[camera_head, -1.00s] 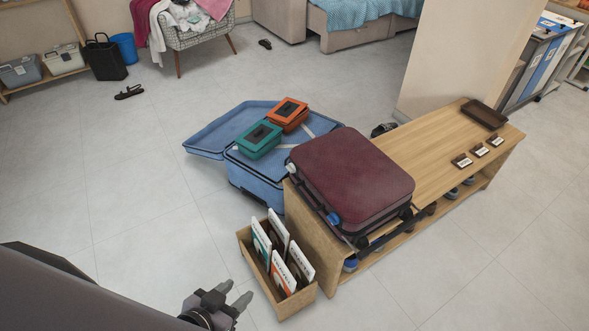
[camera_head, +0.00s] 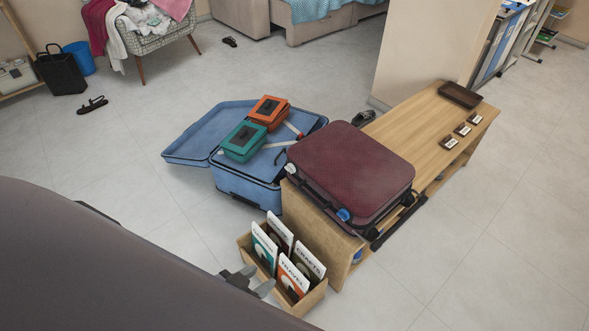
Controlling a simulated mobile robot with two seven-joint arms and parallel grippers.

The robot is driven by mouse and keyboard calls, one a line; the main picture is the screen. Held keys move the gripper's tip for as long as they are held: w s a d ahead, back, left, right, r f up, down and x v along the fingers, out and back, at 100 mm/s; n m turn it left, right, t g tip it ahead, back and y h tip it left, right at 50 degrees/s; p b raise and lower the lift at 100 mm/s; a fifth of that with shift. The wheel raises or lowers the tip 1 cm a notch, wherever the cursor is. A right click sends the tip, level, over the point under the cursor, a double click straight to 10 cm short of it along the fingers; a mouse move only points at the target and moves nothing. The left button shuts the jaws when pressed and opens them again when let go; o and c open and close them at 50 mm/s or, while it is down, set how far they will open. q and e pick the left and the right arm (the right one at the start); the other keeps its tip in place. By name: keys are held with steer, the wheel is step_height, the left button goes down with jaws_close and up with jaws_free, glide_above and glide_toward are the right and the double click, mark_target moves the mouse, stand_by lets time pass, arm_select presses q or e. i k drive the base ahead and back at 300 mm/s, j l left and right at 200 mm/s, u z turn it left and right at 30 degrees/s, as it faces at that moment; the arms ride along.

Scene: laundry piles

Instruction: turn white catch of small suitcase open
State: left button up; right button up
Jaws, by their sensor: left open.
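The small suitcase (camera_head: 352,172) is burgundy and lies flat and closed on a wooden bench. A small white catch (camera_head: 291,169) shows at its left corner; its exact position is too small to read. A blue catch (camera_head: 343,215) sits on the near side, towards the front corner. My left gripper (camera_head: 262,280) is open and empty at the bottom. It is in front of the book box, well short of the suitcase and apart from it. My left arm hides the lower left. My right gripper is out of view.
The wooden bench (camera_head: 432,125) bears a brown tray (camera_head: 460,95) and several small labelled blocks. A wooden box (camera_head: 313,300) of upright books stands before it. An open blue suitcase (camera_head: 245,188) holds a green case (camera_head: 244,141) and an orange case (camera_head: 269,110).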

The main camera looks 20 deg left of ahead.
mark_target(291, 168)
steer(key=j+z, duration=0.7)
steer(key=j, duration=0.15)
steer(key=j+z, duration=0.3)
steer(key=j, duration=0.15)
